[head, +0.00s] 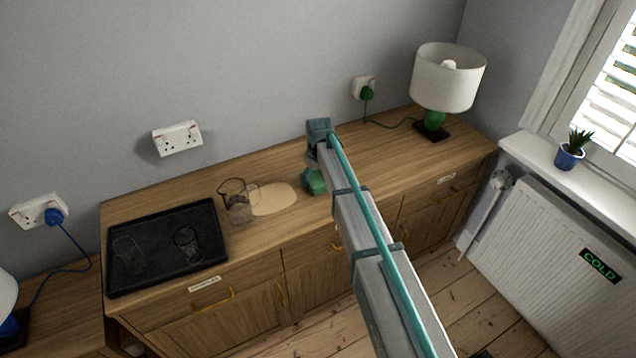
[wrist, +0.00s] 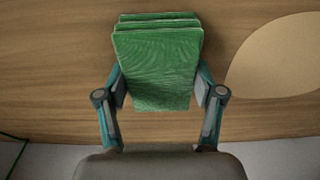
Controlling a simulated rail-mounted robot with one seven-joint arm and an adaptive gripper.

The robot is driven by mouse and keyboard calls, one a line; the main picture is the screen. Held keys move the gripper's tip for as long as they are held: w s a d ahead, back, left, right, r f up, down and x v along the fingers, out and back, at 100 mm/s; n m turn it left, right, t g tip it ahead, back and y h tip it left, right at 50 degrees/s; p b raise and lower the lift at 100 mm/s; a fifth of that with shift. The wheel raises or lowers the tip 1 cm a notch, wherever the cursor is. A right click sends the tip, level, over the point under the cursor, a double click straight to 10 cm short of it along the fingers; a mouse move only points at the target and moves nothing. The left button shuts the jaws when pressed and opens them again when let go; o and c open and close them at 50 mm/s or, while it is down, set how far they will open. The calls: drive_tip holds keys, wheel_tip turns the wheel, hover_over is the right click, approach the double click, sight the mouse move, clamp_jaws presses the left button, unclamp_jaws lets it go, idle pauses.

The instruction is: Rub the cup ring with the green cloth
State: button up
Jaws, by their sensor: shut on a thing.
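My gripper (wrist: 160,98) is shut on the folded green cloth (wrist: 158,62), with one finger on each side of it. In the head view the cloth (head: 315,184) hangs under my gripper (head: 316,166), over the wooden sideboard top, right of a pale tan oval patch (head: 274,199). I cannot tell whether the cloth touches the wood. The patch also shows at the right edge of the wrist view (wrist: 285,58), apart from the cloth. I cannot make out a distinct cup ring in or beside it.
A clear glass jug (head: 238,210) stands at the patch's left edge. A black tray (head: 150,276) with glasses is further left. A lamp (head: 446,78) with a green cable stands at the right. The wood between patch and lamp is mostly clear.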

drive_tip(key=shift+w+a, duration=0.35)
drive_tip(key=shift+w, duration=0.25)
drive_tip(key=shift+w+a, duration=0.35)
drive_tip(key=shift+w, duration=0.2)
drive_tip(key=shift+r+p, duration=1.75)
drive_tip(key=shift+r, duration=2.25)
drive_tip(key=shift+f, duration=0.1)
